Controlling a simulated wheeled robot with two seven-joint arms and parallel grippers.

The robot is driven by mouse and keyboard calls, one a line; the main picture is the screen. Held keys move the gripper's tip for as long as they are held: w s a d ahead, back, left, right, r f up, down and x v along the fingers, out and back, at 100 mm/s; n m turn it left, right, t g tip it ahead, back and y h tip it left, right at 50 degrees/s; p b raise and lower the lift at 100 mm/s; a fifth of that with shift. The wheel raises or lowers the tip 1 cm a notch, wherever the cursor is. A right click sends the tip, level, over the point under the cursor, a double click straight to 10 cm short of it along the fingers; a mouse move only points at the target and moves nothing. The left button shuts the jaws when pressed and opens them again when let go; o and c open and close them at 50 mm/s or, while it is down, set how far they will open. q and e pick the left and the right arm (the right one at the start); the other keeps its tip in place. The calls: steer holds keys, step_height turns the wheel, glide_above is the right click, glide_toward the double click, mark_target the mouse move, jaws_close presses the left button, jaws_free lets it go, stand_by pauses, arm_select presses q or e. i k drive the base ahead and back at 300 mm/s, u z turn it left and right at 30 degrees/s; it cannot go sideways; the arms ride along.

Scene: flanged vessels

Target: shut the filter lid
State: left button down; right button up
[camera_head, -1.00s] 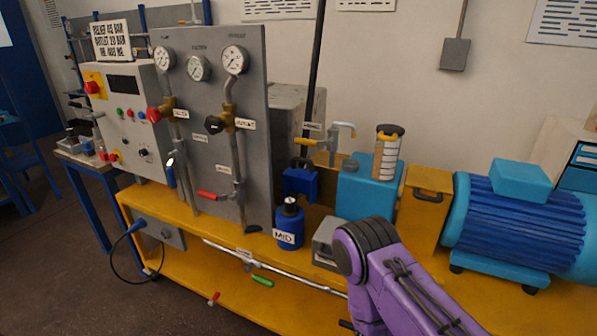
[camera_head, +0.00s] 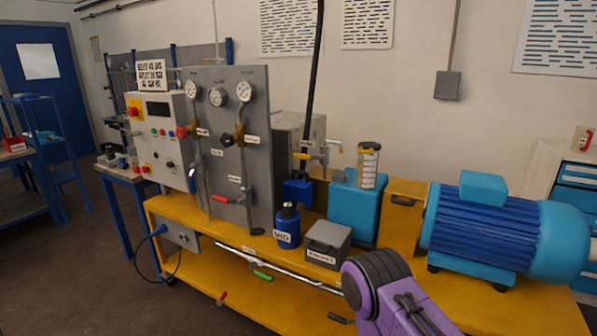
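No part in view can be read for certain as the filter. A grey box (camera_head: 340,240) with a flat top, a dark handle and a white label on its front stands on the yellow bench; its label is too small to read. Its top looks flat and down. A clear cylinder with a yellow-and-dark cap (camera_head: 368,166) stands on a blue-green tank (camera_head: 352,207). My purple arm comes in at the bottom, in front of the bench and just below the grey box. Neither of my grippers is in view.
A blue bottle (camera_head: 287,226) stands left of the grey box. A blue motor (camera_head: 485,220) takes up the right of the yellow bench (camera_head: 490,310). A gauge panel (camera_head: 223,150) and control box (camera_head: 160,135) stand at the left. A metal bar with a green-handled lever (camera_head: 262,276) runs along the front.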

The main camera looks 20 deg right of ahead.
mark_target(295, 189)
steer(key=u, duration=0.1)
steer(key=i, duration=1.35)
steer(key=z, duration=0.65)
